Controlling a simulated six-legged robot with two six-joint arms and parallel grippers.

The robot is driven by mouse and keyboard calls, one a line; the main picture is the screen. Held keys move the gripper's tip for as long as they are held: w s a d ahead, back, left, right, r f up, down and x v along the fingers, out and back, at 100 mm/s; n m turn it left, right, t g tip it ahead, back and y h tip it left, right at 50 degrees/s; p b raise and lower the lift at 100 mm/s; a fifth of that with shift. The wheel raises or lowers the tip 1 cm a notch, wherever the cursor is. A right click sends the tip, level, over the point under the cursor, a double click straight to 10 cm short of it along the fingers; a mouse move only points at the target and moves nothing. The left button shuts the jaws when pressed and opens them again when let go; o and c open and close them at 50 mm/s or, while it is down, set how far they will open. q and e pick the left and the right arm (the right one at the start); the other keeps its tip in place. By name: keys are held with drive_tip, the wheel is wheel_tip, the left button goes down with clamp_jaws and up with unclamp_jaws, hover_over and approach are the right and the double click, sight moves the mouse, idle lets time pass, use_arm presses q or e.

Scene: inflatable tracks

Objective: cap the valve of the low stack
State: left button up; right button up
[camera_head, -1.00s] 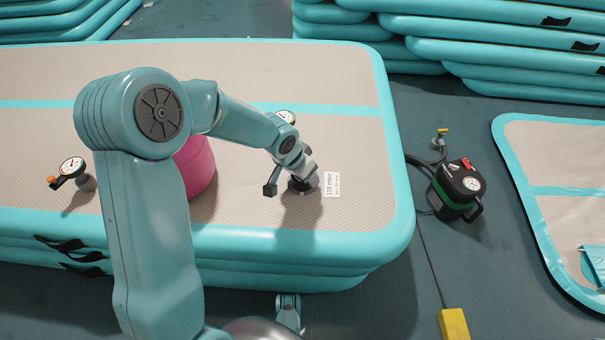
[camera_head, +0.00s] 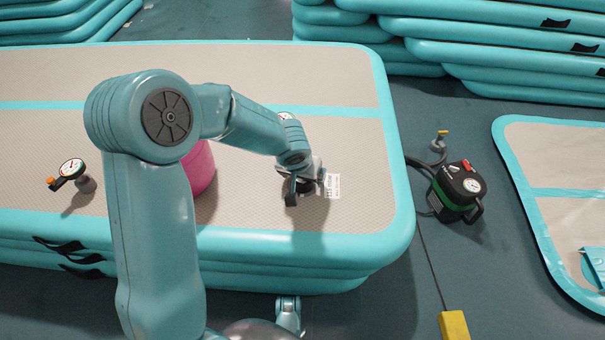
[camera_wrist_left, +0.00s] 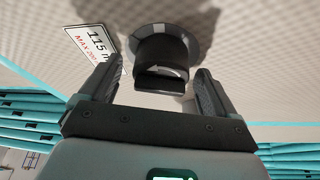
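The low stack (camera_head: 350,235) is a beige-topped, teal-edged pile of inflatable tracks in front of me. A black round valve piece with a raised tab and a white curved arrow (camera_wrist_left: 160,72) stands in a grey ring (camera_wrist_left: 196,40) on its top, beside a white label reading 115 (camera_wrist_left: 92,45). I cannot tell whether this piece is a cap or the valve itself. My left gripper (camera_head: 306,186) is over it in the head view, hiding most of it. In the left wrist view the gripper (camera_wrist_left: 157,92) is open, one finger each side, with gaps visible. My right gripper is not in view.
A gauge with an orange knob (camera_head: 72,168) stands at the left of the stack. A black pump (camera_head: 457,192) and a yellow box (camera_head: 454,325) are on the floor at the right.

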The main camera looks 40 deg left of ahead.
use_arm(q)
drive_tip(key=shift+f, duration=0.1)
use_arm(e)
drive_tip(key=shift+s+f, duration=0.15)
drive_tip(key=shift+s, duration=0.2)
use_arm(q)
drive_tip(key=shift+s+d+r, duration=0.2)
drive_tip(key=shift+s+r, duration=0.4)
drive_tip(key=shift+s, duration=0.05)
drive_tip(key=s+d, duration=0.1)
drive_tip(key=s, duration=0.2)
drive_tip(key=s+d, duration=0.1)
drive_tip(key=s, duration=0.5)
drive_tip(key=shift+s+d+r, duration=0.1)
drive_tip(key=shift+s+d, duration=0.05)
drive_tip(key=shift+d, duration=0.25)
drive_tip(key=shift+s+d, duration=0.2)
drive_tip(key=shift+s, duration=0.45)
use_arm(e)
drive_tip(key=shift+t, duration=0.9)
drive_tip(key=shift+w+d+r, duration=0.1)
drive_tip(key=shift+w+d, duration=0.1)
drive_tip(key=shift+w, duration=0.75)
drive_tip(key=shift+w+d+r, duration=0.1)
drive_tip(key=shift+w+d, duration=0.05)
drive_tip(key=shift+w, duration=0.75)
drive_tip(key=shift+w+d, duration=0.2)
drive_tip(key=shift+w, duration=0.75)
